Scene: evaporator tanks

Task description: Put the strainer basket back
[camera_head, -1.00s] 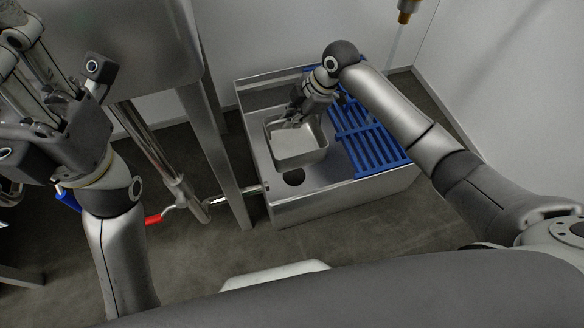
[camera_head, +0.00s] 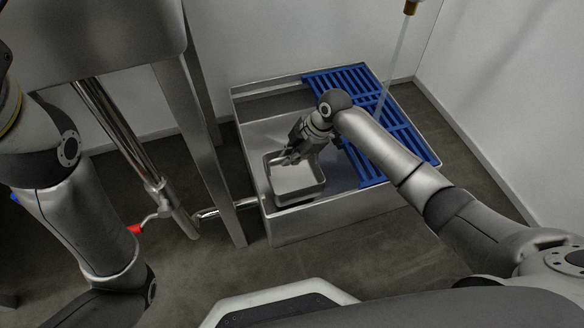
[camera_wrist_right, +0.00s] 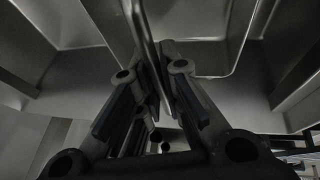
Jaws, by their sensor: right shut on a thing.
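The strainer basket (camera_head: 296,182) is a square, shallow metal pan, low inside the left part of the steel floor sink (camera_head: 330,217). My right gripper (camera_head: 285,159) is shut on the basket's back rim. In the right wrist view, my right fingers (camera_wrist_right: 160,98) close on a thin metal edge of the basket (camera_wrist_right: 205,40). The basket hides the drain hole; I cannot tell whether it is seated or held just above. My left arm is at the left of the head view, its gripper outside the picture.
A blue slatted grate (camera_head: 375,130) covers the right and back of the sink. A hose (camera_head: 398,55) hangs above it. A steel leg (camera_head: 207,150) and a pipe with a red-handled valve (camera_head: 135,229) stand to the left. White walls lie behind and right.

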